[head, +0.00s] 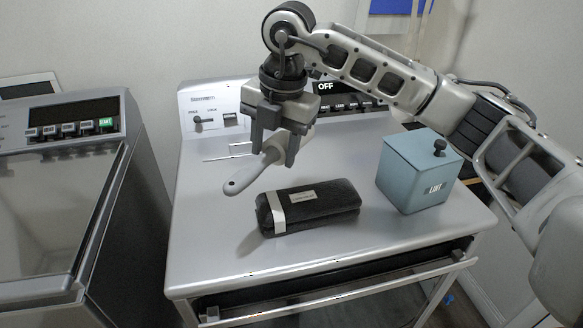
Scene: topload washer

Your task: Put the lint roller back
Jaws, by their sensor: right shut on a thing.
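The lint roller (246,176) is light grey, with its rounded handle pointing down and to the left. My right gripper (273,153) is shut on it above the top of the silver washer, and its fingers hide part of the roller. The roller appears raised above the surface and tilted. A blue-grey box (405,171) labelled "LINT" stands on the right of the washer top, with a lid and a dark knob. My left gripper is not in view.
A black case (308,206) with a pale band lies on the washer top (340,250), in front of the gripper and left of the lint box. A control panel reading "OFF" runs along the back. Another machine (60,200) stands at left.

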